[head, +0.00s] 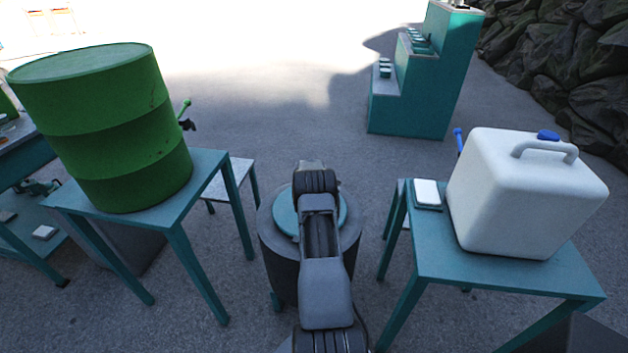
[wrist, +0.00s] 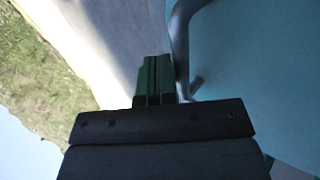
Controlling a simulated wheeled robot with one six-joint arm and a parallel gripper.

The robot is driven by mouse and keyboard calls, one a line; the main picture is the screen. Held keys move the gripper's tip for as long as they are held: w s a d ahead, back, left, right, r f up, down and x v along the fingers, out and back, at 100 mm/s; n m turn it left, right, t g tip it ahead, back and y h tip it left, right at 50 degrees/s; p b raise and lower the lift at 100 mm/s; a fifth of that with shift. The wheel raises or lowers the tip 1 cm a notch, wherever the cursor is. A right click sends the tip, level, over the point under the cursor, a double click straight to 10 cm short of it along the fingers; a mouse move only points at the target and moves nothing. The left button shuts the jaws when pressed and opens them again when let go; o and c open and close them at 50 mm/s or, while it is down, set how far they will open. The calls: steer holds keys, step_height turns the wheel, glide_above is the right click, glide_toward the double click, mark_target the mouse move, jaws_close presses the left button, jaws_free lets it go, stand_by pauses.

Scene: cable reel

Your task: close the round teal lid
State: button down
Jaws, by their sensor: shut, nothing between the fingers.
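The round teal lid (head: 284,217) shows in the head view as a disc inside the rim of a dark round container (head: 280,258). My arm covers its middle, and I cannot tell whether it is fully down. In the wrist view the teal surface (wrist: 265,70) fills the right side, with a dark curved handle (wrist: 181,40) on it. My gripper (wrist: 154,62) is shut and empty, its green fingers just left of the handle; I cannot tell if they touch it. In the head view my own arm hides the fingers.
A green drum (head: 105,125) stands on a teal table (head: 210,165) at left. A white jerrycan (head: 515,200) with a blue cap stands on another teal table (head: 450,265) at right. A stepped teal stand (head: 425,100) is behind. Grey floor is clear beyond the container.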

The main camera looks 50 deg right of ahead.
steer(key=shift+w+r+p, duration=0.1)
steer(key=shift+r+p, duration=0.35)
steer(key=shift+r, duration=0.1)
step_height(320, 180, up, 13)
steer(key=w+d+p, duration=0.1)
steer(key=d+p, duration=0.1)
steer(key=shift+w+f, duration=0.2)
steer(key=shift+d, duration=0.1)
